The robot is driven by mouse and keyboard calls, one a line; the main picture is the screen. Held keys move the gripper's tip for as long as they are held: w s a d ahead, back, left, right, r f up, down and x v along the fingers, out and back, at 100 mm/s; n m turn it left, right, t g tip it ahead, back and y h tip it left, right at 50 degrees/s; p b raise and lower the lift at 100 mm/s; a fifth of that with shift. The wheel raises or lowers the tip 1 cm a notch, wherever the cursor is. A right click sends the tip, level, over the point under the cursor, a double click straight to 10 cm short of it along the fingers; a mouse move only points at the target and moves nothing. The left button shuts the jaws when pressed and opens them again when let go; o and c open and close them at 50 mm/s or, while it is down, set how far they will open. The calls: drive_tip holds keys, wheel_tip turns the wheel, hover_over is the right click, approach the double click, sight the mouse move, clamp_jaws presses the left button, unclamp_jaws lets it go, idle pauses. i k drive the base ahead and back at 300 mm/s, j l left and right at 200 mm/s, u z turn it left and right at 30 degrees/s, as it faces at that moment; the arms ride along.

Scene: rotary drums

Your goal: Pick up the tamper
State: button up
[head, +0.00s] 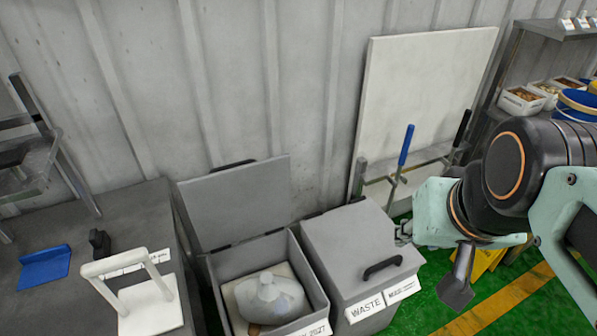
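A white flat plate with an upright loop handle (147,305) stands on the dark table at the lower left. It looks like the tamper, though its label is too small to read. My gripper (403,232) is at the end of my arm on the right, beside the closed waste bin and well apart from the white plate.
An open grey bin (222,268) holding a clear bag stands between the table and the closed waste bin (350,240). A blue scoop-like piece (45,267) and a black object (100,243) lie on the table. Blue-handled (406,146) and black-handled (462,127) tools stand by the white board.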

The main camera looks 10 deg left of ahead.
sight(152, 307)
drive_tip(key=k+l, duration=1.05)
